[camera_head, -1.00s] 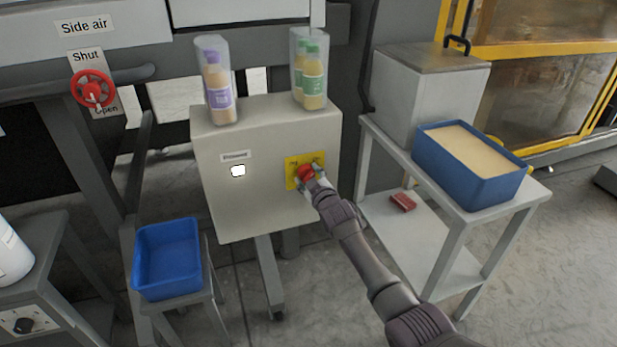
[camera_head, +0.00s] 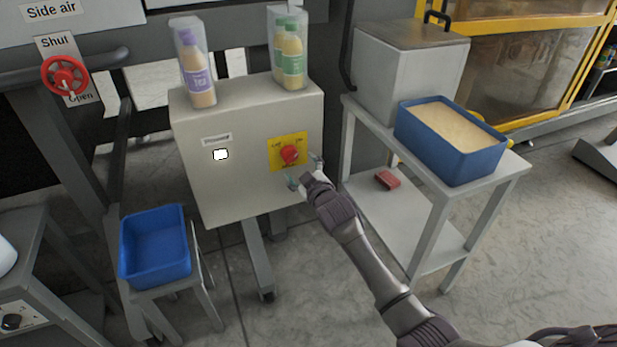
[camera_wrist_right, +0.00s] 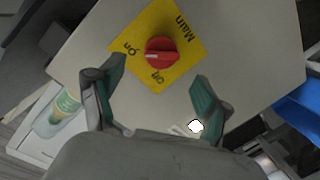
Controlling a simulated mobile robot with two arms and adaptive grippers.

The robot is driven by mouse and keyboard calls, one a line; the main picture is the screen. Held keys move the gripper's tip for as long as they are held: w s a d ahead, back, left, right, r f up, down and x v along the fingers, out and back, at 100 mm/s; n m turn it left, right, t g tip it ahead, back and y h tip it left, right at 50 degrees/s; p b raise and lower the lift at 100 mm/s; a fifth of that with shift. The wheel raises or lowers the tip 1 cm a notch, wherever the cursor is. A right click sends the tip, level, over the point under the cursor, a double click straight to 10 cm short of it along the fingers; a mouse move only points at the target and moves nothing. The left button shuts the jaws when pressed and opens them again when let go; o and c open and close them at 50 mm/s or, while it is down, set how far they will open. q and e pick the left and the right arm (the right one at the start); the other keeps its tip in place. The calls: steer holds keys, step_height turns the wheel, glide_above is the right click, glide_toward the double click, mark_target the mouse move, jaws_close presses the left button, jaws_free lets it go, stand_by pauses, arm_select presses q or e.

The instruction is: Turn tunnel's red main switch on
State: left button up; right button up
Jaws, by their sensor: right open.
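The red main switch (camera_head: 290,154) is a round knob on a yellow plate (camera_head: 274,160) on the front of the beige cabinet (camera_head: 240,178). In the right wrist view the knob (camera_wrist_right: 162,50) faces me, and its white mark points left, close to the "On" label; "Off" is below the knob. My right gripper (camera_head: 304,172) is open and empty, just in front of the plate's lower right, apart from the knob. In the right wrist view its green-padded fingers (camera_wrist_right: 158,70) are spread to either side below the knob. My left gripper is out of view.
Bottles in clear holders (camera_head: 193,62) stand on the cabinet. A blue bin (camera_head: 155,245) is at lower left. A grey cart (camera_head: 350,110) at right carries a blue tray (camera_head: 455,160) and a metal box. A red handwheel (camera_head: 65,76) is at upper left. Floor shows between.

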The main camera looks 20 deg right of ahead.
steer(key=s, duration=0.5)
steer(key=shift+d+r, duration=0.15)
steer(key=shift+r, duration=0.2)
